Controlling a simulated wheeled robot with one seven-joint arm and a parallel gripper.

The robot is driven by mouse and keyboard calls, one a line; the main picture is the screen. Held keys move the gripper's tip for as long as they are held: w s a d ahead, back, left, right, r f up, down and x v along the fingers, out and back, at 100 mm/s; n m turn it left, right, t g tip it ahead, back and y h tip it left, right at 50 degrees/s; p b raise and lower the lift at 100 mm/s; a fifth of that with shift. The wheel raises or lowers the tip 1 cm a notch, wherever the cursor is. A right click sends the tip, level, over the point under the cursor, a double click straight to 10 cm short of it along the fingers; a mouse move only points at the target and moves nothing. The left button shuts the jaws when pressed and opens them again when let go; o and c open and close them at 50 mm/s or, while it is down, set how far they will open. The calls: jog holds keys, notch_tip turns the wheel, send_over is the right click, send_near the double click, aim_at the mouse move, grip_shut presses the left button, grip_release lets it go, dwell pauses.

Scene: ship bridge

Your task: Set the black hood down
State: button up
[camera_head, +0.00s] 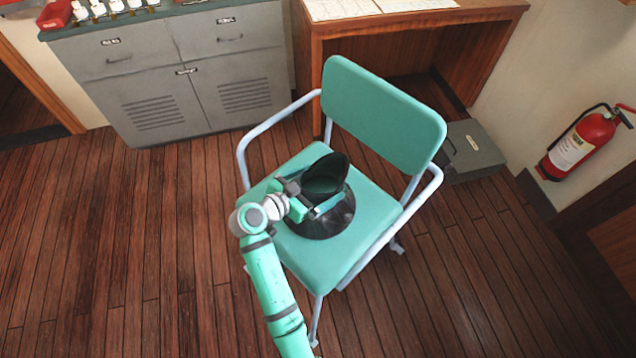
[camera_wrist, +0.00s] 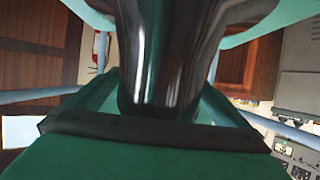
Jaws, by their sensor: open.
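The black hood (camera_head: 335,220) stands upright on the seat of the teal chair (camera_head: 335,255). Its wide round base rests on the seat and its slanted open mouth faces up. My gripper (camera_head: 318,207) is open at the hood's neck, with a finger on either side. In the wrist view the glossy dark neck of the hood (camera_wrist: 165,55) fills the middle, close in front of my gripper. Whether the fingers touch it I cannot tell. Part of the base is hidden behind my gripper.
The chair's pale armrests (camera_head: 412,212) rise on both sides of the seat. Its backrest (camera_head: 382,112) stands behind the hood. A grey cabinet (camera_head: 185,75), a wooden desk (camera_head: 415,22), a grey box (camera_head: 470,150) and a red fire extinguisher (camera_head: 580,147) stand farther back. The floor at left is clear.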

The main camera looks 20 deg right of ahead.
jog(key=v, duration=1.2)
jog(key=shift+w, duration=0.1)
